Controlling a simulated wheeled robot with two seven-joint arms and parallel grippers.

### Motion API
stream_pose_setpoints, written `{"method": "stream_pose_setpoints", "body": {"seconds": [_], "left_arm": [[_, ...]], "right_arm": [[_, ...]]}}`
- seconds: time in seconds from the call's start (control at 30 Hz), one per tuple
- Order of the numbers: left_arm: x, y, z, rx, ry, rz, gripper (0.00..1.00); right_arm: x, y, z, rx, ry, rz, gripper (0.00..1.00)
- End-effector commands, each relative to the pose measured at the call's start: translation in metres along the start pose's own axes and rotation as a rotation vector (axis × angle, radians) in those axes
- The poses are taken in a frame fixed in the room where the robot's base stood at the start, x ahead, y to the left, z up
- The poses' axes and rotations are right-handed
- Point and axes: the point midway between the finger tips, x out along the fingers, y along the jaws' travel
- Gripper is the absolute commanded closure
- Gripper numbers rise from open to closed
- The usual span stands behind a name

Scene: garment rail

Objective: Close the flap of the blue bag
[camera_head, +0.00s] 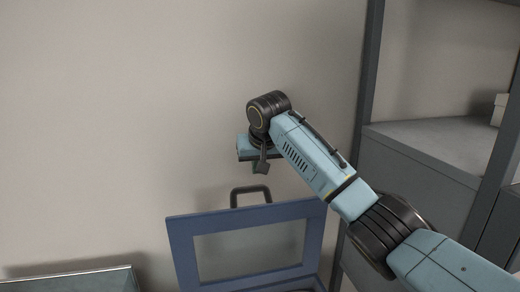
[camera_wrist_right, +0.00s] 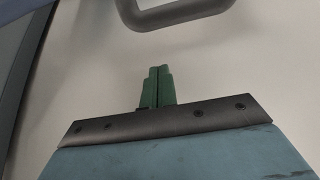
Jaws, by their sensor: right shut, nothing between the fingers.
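The blue bag's flap (camera_head: 181,250) stands raised at the bottom centre of the head view, a blue frame around a paler panel. A dark handle (camera_head: 250,188) stands on its top edge. The bag's body is mostly cut off by the lower picture edge. My right gripper (camera_head: 259,169) is above the handle, apart from it. In the right wrist view, the green fingers (camera_wrist_right: 158,70) are together with nothing between them. The dark handle (camera_wrist_right: 178,14) crosses the top of that view, beyond the fingertips. My left gripper is not in view.
A grey-green surface (camera_head: 70,282) lies at the lower left. The plain wall (camera_head: 120,110) is behind; the space left of my gripper is clear.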

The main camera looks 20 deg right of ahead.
Motion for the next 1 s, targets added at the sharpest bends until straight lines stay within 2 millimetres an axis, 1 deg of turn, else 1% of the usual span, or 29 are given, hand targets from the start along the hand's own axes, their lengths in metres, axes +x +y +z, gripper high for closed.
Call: {"method": "stream_pose_setpoints", "body": {"seconds": [0.03, 0.27, 0.53, 1.0], "left_arm": [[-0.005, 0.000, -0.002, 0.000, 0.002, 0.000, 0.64], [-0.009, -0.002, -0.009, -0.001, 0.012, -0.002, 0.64], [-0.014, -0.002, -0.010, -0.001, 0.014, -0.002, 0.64], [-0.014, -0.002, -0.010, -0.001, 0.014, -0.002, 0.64]], "right_arm": [[0.008, 0.000, 0.000, 0.000, -0.004, 0.002, 1.00], [0.001, 0.000, 0.019, -0.001, 0.000, -0.001, 1.00], [-0.005, 0.000, 0.036, -0.001, 0.000, 0.000, 1.00], [-0.006, 0.000, 0.038, 0.000, 0.003, 0.000, 1.00]]}}
